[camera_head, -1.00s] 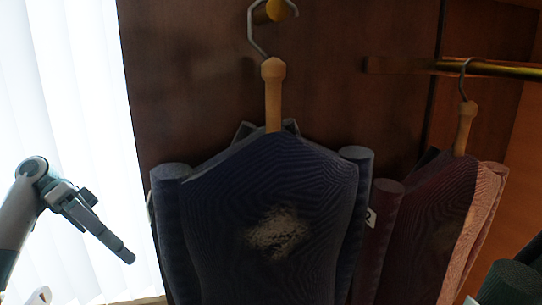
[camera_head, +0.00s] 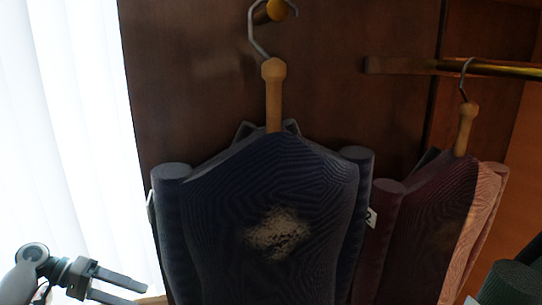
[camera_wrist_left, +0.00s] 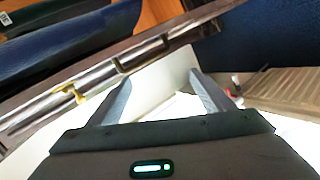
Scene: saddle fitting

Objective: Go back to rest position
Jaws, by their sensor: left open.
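My left gripper (camera_head: 138,290) is at the lower left of the head view, open and empty. It is low, beside the bright white curtain and left of the hanging navy garment. In the left wrist view its two fingers (camera_wrist_left: 160,98) stand apart with nothing between them. A navy garment (camera_head: 270,190) with a worn pale patch hangs from a wooden hanger (camera_head: 273,95) on a brass peg (camera_head: 275,10). My right gripper does not show in the head view.
A maroon garment (camera_head: 425,230) hangs at the right from a brass rail (camera_head: 480,68). A dark green item (camera_head: 510,285) is at the lower right. The wrist view shows a slatted wooden piece (camera_wrist_left: 290,92) at right and a metal rail (camera_wrist_left: 75,95) at left.

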